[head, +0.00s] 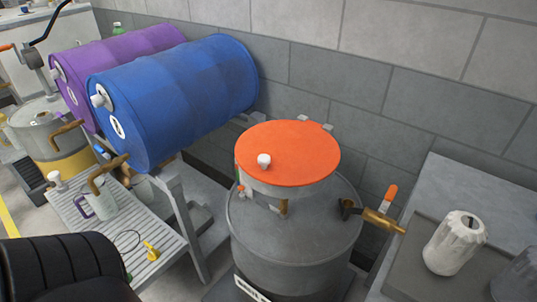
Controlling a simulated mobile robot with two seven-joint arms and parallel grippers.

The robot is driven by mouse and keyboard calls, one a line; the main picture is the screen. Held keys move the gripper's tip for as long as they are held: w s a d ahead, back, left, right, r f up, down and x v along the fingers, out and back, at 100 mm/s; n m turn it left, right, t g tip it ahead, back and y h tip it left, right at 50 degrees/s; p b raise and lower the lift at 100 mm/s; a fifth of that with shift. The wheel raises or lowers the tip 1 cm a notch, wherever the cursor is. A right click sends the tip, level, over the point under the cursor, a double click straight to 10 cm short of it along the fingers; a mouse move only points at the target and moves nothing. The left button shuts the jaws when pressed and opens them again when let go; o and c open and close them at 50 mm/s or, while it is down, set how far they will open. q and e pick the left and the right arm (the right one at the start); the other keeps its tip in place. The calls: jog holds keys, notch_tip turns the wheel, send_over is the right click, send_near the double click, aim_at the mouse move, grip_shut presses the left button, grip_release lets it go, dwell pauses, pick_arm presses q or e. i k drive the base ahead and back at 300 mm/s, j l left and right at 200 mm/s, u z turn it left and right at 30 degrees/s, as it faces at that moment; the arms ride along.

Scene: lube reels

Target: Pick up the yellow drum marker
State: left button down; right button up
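A small yellow object (151,251), likely the yellow drum marker, lies on the grey slatted stand (165,238) below the blue drum, at the lower left of the head view. A thin dark loop (127,240) lies just behind it to the left. The yellow object is small, so its exact shape is hard to make out. Neither of my grippers shows in the head view.
A blue drum (185,95) and a purple drum (130,52) lie on a rack. A grey tank (290,245) with an orange lid (300,145) stands at centre. A white canister (455,243) stands right. A black ribbed shape (65,265) fills the lower-left corner.

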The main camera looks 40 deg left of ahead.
aim_at(153, 254)
jog(key=u, duration=0.35)
jog(key=k+l+u, duration=0.1)
jog(key=u, duration=0.3)
jog(key=k+u, duration=0.15)
jog(key=u, duration=1.45)
